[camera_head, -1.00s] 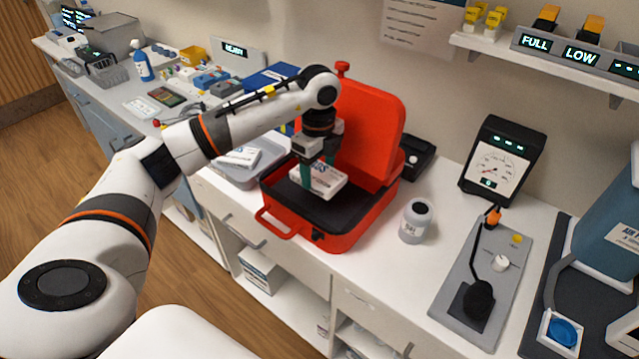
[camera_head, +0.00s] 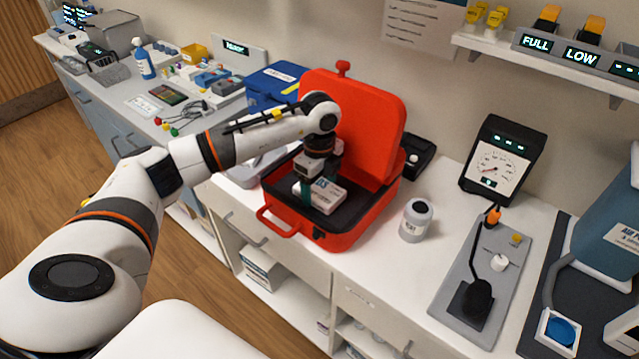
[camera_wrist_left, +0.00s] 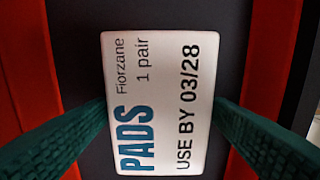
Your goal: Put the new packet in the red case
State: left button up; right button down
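The red case (camera_head: 350,238) stands open on the white counter, its lid raised at the back and its inside dark. The white packet (camera_head: 326,197) is inside the case, low over the dark floor; I cannot tell whether it touches it. My left gripper (camera_head: 319,187) points down into the case, with its green fingers against the packet's two sides. In the left wrist view the packet (camera_wrist_left: 160,100) lies between both fingertips, reading "PADS" and "USE BY 03/28". Red case walls show at both sides there. My right gripper is not in view.
A blue box (camera_head: 272,88) stands behind my left arm. A grey tray (camera_head: 243,176) left of the case is partly hidden by that arm. Bare counter lies around the bottle.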

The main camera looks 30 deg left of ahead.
aim_at(319, 189)
pick_arm(q)
jog(key=shift+r, duration=0.1)
jog(key=shift+r, duration=0.25)
notch_tip(319, 189, up, 12)
jog(key=b, duration=0.1)
jog(key=shift+s+f, duration=0.1)
jog(key=shift+f, duration=0.1)
dwell(0.5)
